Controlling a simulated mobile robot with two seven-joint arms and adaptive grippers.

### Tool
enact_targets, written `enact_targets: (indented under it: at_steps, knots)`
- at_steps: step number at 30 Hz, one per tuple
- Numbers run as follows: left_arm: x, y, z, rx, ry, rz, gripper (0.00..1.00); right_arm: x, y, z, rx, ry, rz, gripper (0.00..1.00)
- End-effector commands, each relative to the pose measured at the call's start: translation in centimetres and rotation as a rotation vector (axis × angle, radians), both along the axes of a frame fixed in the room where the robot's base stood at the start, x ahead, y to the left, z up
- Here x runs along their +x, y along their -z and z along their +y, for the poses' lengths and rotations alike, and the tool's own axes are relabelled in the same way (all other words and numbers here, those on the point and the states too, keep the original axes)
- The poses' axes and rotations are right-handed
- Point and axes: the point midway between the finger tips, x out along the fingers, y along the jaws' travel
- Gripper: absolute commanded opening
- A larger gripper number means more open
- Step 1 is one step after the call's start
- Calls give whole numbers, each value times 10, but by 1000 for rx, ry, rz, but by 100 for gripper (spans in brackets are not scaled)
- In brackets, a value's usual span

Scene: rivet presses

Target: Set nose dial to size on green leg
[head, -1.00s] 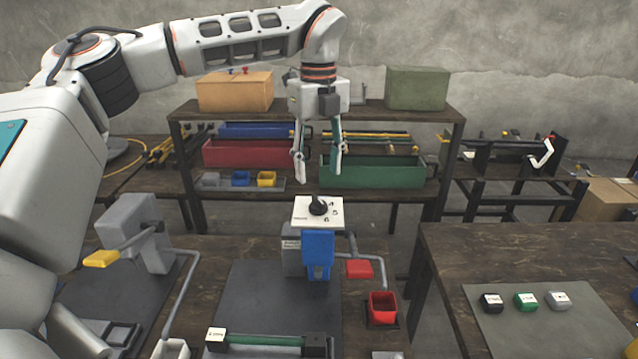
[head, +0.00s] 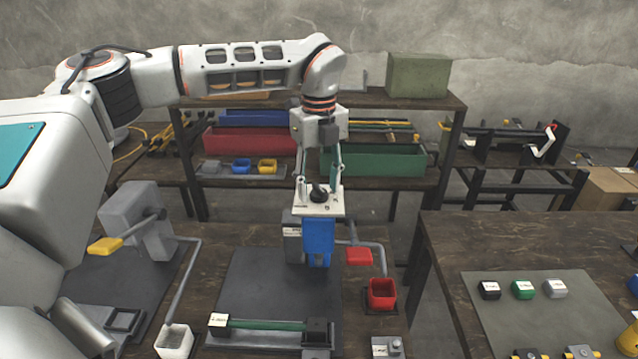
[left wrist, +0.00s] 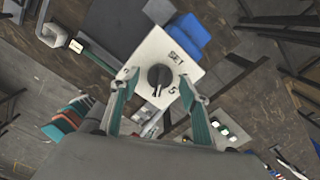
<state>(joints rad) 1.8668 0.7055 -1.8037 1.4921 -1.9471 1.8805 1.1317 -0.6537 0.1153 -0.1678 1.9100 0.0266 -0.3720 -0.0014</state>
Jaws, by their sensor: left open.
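The nose dial is a black knob (head: 318,193) on a white plate (head: 333,210) with printed marks, on top of a blue press (head: 318,240). In the left wrist view the dial (left wrist: 159,76) lies between and beyond the fingertips, beside the printed word "SET". My left gripper (head: 317,183) points down, open, with one finger on either side of the knob; contact cannot be told. The green leg (head: 265,325) lies on the bench in front of the press, with a white label (head: 219,320) at its left end. My right gripper is not in view.
A red lever pad (head: 358,256) and a red bin (head: 381,292) stand right of the press. A grey press with a yellow handle (head: 105,245) is at left. Black, green (head: 522,289) and grey blocks lie on the right table. A shelf with bins (head: 385,160) stands behind.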

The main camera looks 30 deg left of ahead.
Motion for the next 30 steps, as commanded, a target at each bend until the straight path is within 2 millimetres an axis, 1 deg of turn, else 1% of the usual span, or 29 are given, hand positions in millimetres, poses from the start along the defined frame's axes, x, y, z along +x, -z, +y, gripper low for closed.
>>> enact_targets:
  at_steps: [1, 4, 5, 11, 17, 23, 26, 28, 30]
  knots:
    - [0, 0, 0, 0, 0, 0, 38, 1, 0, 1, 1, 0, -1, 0]
    - [0, 0, 0, 0, 0, 0, 12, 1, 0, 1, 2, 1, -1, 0]
    - [0, 0, 0, 0, 0, 0, 7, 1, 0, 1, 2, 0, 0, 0]
    - [0, 0, 0, 0, -4, 0, 7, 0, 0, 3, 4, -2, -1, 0]
    - [0, 1, 0, -1, -47, 1, 7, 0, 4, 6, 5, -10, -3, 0]
    - [0, 2, 0, -1, -161, 1, 7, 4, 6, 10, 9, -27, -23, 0]
    - [0, 3, 0, -1, -243, -1, 7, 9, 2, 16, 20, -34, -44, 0]
    - [0, 3, 0, 0, -307, 0, 7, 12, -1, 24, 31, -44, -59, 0]
    - [0, 3, 0, -1, -373, 1, 7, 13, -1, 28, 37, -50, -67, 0]
